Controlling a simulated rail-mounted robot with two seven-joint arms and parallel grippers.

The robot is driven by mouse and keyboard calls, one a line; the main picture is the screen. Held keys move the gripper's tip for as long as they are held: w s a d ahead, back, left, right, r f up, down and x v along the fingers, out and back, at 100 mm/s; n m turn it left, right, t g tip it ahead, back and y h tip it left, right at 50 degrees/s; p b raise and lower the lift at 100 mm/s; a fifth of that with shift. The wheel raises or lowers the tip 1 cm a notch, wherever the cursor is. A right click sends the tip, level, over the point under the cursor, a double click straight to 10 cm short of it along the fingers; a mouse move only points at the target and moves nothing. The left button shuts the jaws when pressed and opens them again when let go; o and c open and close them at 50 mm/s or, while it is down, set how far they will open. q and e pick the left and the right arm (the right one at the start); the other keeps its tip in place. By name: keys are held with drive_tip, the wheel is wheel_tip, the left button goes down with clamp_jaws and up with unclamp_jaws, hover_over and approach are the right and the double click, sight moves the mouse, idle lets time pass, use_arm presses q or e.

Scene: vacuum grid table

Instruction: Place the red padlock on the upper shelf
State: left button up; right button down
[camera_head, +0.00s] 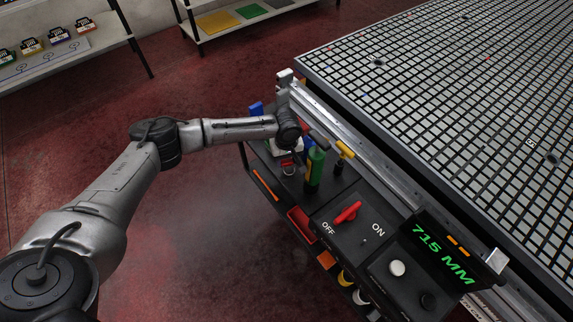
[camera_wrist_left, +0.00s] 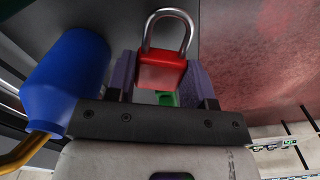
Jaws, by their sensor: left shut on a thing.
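The red padlock (camera_wrist_left: 162,70) with its silver shackle shows in the left wrist view. It is held between the purple fingers of my left gripper (camera_wrist_left: 161,82), shackle pointing away from the gripper. In the head view my left gripper (camera_head: 291,150) is over the black tool shelf (camera_head: 325,205) at the side of the grid table, partly hidden by the wrist. A small red patch near it is too small to tell for sure as the padlock. My right gripper is not in view.
A green bottle (camera_head: 315,168) and a yellow-handled tool (camera_head: 344,151) stand close to the gripper. A blue object (camera_wrist_left: 66,80) is left of the fingers in the wrist view. A red switch (camera_head: 347,213) and a display (camera_head: 442,255) are nearer. The grid table (camera_head: 440,80) lies right.

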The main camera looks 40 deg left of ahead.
sight(287, 169)
use_arm(q)
wheel_tip(287, 169, down, 4)
drive_tip(key=shift+r+b, duration=0.15)
drive_tip(key=shift+b, duration=0.4)
drive_tip(key=o, duration=1)
wheel_tip(287, 169, up, 11)
drive_tip(key=p, duration=0.4)
drive_tip(key=shift+r, duration=0.6)
